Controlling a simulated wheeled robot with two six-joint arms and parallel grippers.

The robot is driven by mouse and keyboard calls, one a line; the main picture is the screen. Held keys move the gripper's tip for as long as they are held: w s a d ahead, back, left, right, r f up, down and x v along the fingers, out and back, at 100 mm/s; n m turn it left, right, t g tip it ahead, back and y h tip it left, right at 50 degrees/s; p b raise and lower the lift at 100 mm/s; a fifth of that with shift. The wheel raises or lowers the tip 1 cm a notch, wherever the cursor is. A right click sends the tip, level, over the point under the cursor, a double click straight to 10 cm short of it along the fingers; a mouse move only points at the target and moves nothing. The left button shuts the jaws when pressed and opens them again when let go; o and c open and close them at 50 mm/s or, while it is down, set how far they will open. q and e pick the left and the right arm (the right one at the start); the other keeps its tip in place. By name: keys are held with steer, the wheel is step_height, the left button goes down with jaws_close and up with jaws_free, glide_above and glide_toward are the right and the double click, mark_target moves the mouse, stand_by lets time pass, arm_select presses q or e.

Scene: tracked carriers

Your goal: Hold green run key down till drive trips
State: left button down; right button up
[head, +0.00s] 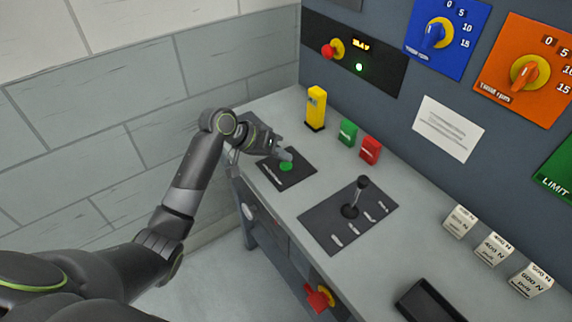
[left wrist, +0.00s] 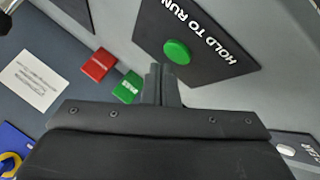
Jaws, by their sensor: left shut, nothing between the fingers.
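The green run key (head: 286,167) is a round button on a dark plate at the bench's left end. In the left wrist view the green key (left wrist: 177,52) sits on the dark plate (left wrist: 205,22) lettered "HOLD TO RUN". My left gripper (head: 287,155) is shut and empty, its fingertips just beside and above the key. In the left wrist view the closed fingers (left wrist: 156,72) end a little short of the key's disc; I cannot tell whether they touch it. A green lamp (head: 359,67) is lit below a small yellow-lettered display (head: 361,44). My right gripper is not in view.
A yellow block (head: 316,107), a green block (head: 348,132) and a red block (head: 370,150) stand behind the key. A lever (head: 361,190) rises from a dark plate to the right. Labelled white blocks (head: 494,249) and a black tray (head: 428,302) are further right.

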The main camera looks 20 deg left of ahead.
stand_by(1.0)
arm_select(q)
steer(key=shift+f, duration=0.15)
stand_by(0.4)
steer(key=shift+f, duration=0.25)
steer(key=shift+f, duration=0.1)
stand_by(0.4)
steer(key=shift+f, duration=0.45)
stand_by(1.0)
stand_by(1.8)
